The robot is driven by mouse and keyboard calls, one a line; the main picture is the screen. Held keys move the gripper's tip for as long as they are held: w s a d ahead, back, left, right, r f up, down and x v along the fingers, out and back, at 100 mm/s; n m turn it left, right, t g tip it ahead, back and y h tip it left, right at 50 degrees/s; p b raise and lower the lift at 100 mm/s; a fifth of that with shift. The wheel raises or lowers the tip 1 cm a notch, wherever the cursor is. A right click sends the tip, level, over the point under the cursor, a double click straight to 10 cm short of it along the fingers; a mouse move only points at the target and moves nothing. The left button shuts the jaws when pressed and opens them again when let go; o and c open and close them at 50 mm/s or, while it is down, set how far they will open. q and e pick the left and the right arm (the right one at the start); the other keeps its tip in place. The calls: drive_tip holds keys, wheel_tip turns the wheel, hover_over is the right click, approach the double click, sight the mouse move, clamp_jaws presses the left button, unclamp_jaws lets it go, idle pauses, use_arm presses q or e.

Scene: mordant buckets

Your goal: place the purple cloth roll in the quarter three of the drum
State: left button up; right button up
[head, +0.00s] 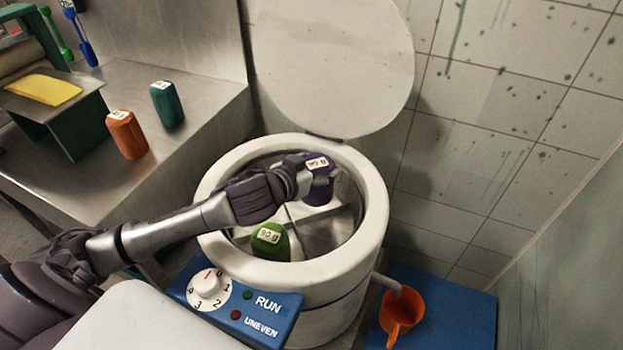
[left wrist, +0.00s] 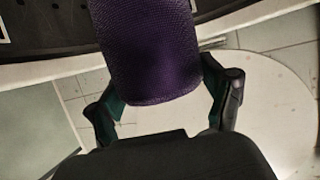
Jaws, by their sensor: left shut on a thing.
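The purple cloth roll (head: 319,190) with a white label is held by my left gripper (head: 310,178) over the far part of the open drum (head: 374,205). In the left wrist view the purple roll (left wrist: 150,50) sits between the two fingers of my left gripper (left wrist: 165,105). The drum is split by dividers into quarters. A green roll (head: 271,243) with a white label sits in the near-left quarter. My arm hides part of the drum's left side. I cannot tell whether the purple roll touches a divider or the drum floor. My right gripper is not in view.
The round lid (head: 330,65) stands open behind the drum. A blue panel (head: 235,305) with a dial is in front. An orange roll (head: 126,134) and a teal roll (head: 167,104) stand on the metal counter (head: 210,85). An orange jug (head: 402,318) is at the lower right.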

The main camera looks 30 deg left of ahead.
use_arm(q)
drive_tip(key=w+a+f, duration=0.1)
drive_tip(key=w+a, duration=0.1)
drive_tip(key=w+a+f, duration=0.1)
drive_tip(key=w+f, duration=0.1)
drive_tip(key=shift+a, duration=0.4)
drive_tip(key=shift+w+a+f, duration=0.1)
drive_tip(key=shift+f, duration=1.05)
drive_tip(key=shift+w+f, duration=0.1)
drive_tip(key=shift+f, duration=1)
drive_tip(key=shift+f+b, duration=0.15)
drive_tip(key=shift+b, duration=0.15)
drive_tip(key=o, duration=1.3)
drive_tip(key=shift+c, duration=0.2)
